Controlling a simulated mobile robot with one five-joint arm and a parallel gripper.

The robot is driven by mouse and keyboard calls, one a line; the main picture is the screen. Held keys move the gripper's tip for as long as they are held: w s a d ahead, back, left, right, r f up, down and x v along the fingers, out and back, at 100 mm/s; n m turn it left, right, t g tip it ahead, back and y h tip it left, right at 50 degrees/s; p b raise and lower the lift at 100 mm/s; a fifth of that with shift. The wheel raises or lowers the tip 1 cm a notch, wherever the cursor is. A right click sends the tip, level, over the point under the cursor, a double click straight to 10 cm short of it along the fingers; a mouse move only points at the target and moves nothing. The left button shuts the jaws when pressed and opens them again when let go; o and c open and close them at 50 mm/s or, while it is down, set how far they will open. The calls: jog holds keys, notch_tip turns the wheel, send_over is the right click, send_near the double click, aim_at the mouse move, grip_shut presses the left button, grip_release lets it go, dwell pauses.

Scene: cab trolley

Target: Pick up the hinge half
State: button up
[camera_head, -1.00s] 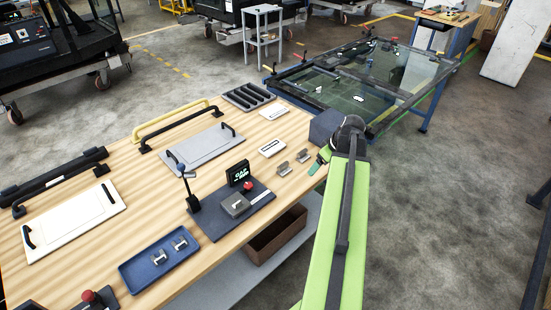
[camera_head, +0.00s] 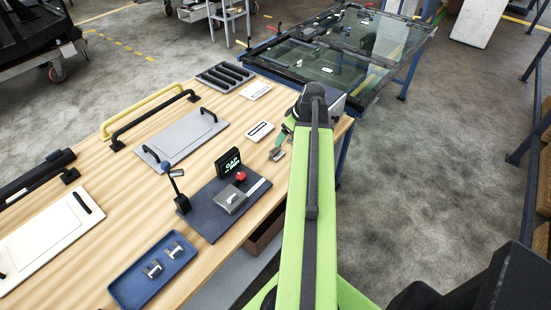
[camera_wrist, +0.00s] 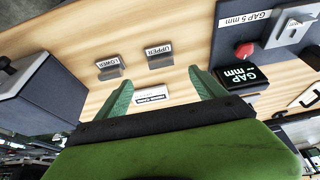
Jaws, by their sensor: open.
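Two small grey metal hinge halves stand on the wooden bench. In the wrist view, one is labelled LOWER (camera_wrist: 110,69) and the other UPPER (camera_wrist: 160,57). In the head view, one grey hinge half (camera_head: 276,154) shows beside the green fingers; the other is not clearly visible behind my gripper and arm. My gripper (camera_wrist: 165,88) is open and empty, its green fingers spread. UPPER lies ahead of the gap between the fingertips, and LOWER lies ahead and left, beyond the left finger. In the head view, part of my gripper (camera_head: 284,136) shows above the bench's right edge.
A dark fixture (camera_head: 204,222) with a GAP display (camera_head: 229,162) and a red button (camera_head: 240,176) stands left of my arm. A blue tray (camera_head: 126,289) holds two metal pieces. A white labelled plate (camera_wrist: 152,97) lies between the fingers. A dark box (camera_wrist: 38,92) is at left.

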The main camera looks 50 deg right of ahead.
aim_at(276, 149)
jog(key=b+x, duration=0.5)
jog(key=x, duration=0.2)
jog(key=shift+s+f, duration=0.1)
jog(key=shift+s, duration=0.1)
jog(key=shift+w+f, duration=0.15)
jog(key=shift+f, duration=0.1)
jog(key=shift+w, duration=0.1)
jog(key=b+x, duration=0.5)
jog(key=shift+w, duration=0.25)
jog(key=shift+r, duration=0.2)
grip_shut()
